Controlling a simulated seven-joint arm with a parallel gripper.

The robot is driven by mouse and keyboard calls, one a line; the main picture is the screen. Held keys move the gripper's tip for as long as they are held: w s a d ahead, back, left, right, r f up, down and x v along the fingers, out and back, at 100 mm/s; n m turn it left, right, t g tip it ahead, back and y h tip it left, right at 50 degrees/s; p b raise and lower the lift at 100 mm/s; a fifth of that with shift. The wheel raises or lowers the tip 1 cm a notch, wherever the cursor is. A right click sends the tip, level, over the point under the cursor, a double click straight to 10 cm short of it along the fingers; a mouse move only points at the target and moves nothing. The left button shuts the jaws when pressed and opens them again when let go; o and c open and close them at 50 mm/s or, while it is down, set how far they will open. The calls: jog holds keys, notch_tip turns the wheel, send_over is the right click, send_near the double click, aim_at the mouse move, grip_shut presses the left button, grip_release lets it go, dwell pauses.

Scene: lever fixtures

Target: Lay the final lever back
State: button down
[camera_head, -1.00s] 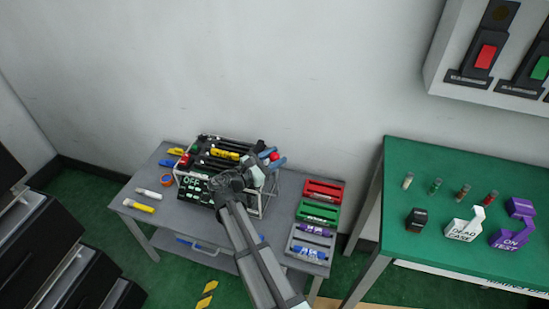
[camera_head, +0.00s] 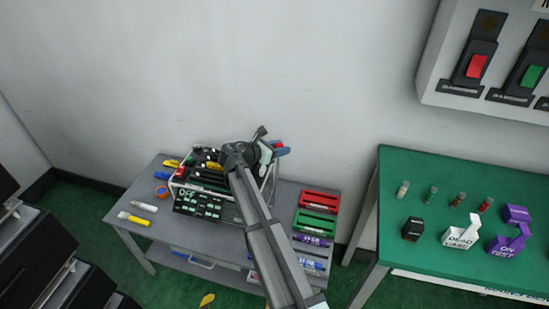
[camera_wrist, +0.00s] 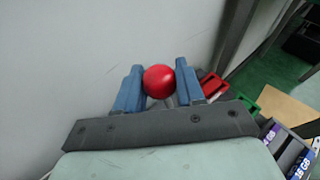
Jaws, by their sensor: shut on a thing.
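A red ball knob (camera_wrist: 159,82) sits between the two blue fingers of my gripper (camera_wrist: 158,92) in the wrist view, and both fingers touch it. In the head view the red knob (camera_head: 278,144) is a small spot at my gripper (camera_head: 282,149), above the back right of a wire-sided rack (camera_head: 272,190). My arm hides most of the lever's shaft and the rack's right part, so I cannot see how the lever is joined. A dark panel marked OFF (camera_head: 197,205) is at the rack's front left.
The rack stands on a grey table (camera_head: 165,228) against the wall. Red (camera_head: 320,201) and green (camera_head: 312,222) trays lie to its right. Markers (camera_head: 134,218) and tape (camera_head: 162,192) lie to its left. A green table (camera_head: 400,245) with small blocks is at right.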

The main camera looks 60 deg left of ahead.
jog(key=w+a+f+n+g+h, duration=0.1)
jog(key=w+a+f+g, duration=0.1)
jog(key=w+a, duration=0.3)
jog(key=shift+f, duration=0.6)
jog(key=shift+w+a, duration=0.1)
jog(key=c, duration=0.8)
grip_release()
jog(key=shift+o, duration=0.2)
jog(key=a+v, duration=0.1)
jog(key=v, duration=1.2)
jog(key=shift+s+d+r, duration=0.25)
jog(key=shift+d+r, duration=0.1)
jog(key=shift+r, duration=0.15)
